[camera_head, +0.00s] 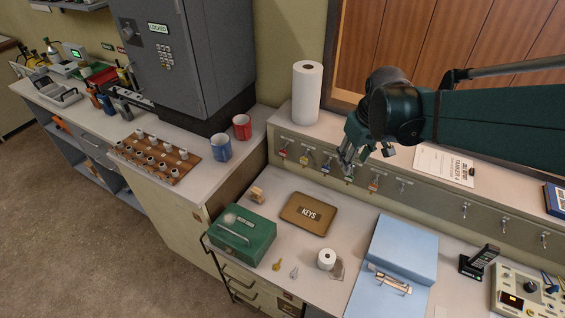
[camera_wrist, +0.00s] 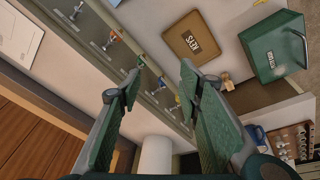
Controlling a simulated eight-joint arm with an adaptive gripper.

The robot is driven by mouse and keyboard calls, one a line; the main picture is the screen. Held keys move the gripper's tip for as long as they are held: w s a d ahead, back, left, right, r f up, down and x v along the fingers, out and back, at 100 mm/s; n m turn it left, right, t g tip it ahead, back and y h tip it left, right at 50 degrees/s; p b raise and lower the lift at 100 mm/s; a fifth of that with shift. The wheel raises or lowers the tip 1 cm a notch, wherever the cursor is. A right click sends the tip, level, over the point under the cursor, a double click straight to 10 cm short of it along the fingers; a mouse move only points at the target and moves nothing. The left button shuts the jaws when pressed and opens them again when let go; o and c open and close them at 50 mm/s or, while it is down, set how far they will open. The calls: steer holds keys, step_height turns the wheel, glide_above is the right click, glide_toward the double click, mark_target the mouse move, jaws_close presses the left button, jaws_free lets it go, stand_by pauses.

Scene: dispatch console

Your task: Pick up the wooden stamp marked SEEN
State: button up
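A small wooden block with a knob-like top, which looks like the stamp (camera_head: 257,194), stands on the counter behind the green cash box (camera_head: 243,232) and left of the brown KEYS tray (camera_head: 309,213). Its marking is too small to read. In the wrist view the stamp (camera_wrist: 227,82) shows just beyond the right finger, partly hidden by it. My gripper (camera_head: 352,160) is in the air near the row of key hooks, to the right of the stamp and well apart from it. In the wrist view my gripper (camera_wrist: 160,84) is open, with nothing between its fingers.
A paper towel roll (camera_head: 307,92) stands on the ledge above the key hooks (camera_head: 348,172). A blue mug (camera_head: 220,147) and a red mug (camera_head: 241,127) stand on the left counter. A blue binder (camera_head: 403,247) lies right of the tray.

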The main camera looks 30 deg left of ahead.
steer(key=a+f+n+g, duration=0.1)
steer(key=a+f+n, duration=0.1)
steer(key=a+f, duration=0.5)
steer(key=a+f+n+g, duration=0.15)
steer(key=a+f, duration=0.25)
steer(key=a, duration=0.7)
steer(key=n+h, duration=0.1)
steer(key=n, duration=0.3)
glide_above(258, 198)
steer(key=f, duration=0.8)
steer(key=w+f, duration=0.1)
steer(key=f, duration=0.4)
steer(key=shift+d+f, duration=0.1)
steer(key=shift+s+f, duration=0.15)
steer(key=shift+f, duration=0.05)
steer(key=shift+f, duration=0.1)
steer(key=shift+f, duration=1.2)
steer(key=shift+a+f, duration=0.1)
steer(key=shift+a, duration=0.1)
steer(key=shift+a+f+b, duration=0.1)
steer(key=shift+f+b, duration=0.45)
steer(key=shift+f, duration=1.95)
steer(key=shift+c, duration=0.3)
